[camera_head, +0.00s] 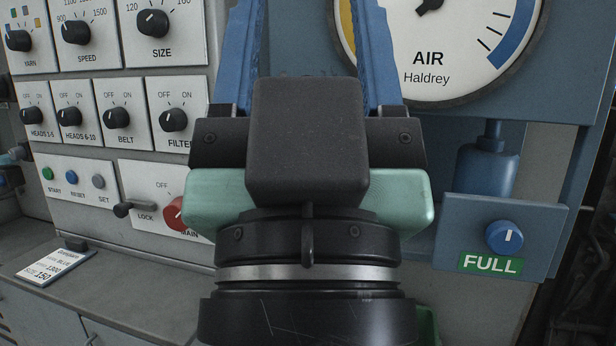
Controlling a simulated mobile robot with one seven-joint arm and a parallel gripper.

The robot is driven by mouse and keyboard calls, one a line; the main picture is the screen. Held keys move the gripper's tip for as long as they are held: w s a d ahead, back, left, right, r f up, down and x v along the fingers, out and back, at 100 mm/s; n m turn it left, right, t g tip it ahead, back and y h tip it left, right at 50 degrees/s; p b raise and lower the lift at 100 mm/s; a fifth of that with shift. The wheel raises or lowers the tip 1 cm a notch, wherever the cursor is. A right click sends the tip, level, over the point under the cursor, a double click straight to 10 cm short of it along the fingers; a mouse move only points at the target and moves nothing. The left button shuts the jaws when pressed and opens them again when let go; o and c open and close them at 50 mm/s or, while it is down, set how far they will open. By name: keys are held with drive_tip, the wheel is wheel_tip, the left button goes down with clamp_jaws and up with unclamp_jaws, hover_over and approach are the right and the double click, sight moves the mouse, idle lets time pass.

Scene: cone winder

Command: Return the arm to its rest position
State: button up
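My gripper (307,30) fills the middle of the head camera view, pointing up and away from me. Its two blue fingers stand wide apart, with only the blue panel showing between them. The fingertips run out of the top of the picture, so I cannot see the very ends. Nothing shows between the visible parts of the fingers. The black and pale green gripper body hides part of the machine behind it.
A control panel with dials and switches (173,120) stands on the left, above a grey ledge (130,300) with a job card (55,262). A red main switch (174,214) lies close beside my gripper. An air gauge (450,45) and a blue knob (504,237) marked FULL are right.

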wheel_tip(320, 180, up, 18)
drive_tip(key=p, duration=1.5)
drive_tip(key=shift+f, duration=0.15)
drive_tip(key=shift+c, duration=0.9)
drive_tip(key=shift+s+f, duration=0.1)
drive_tip(key=shift+f, duration=0.05)
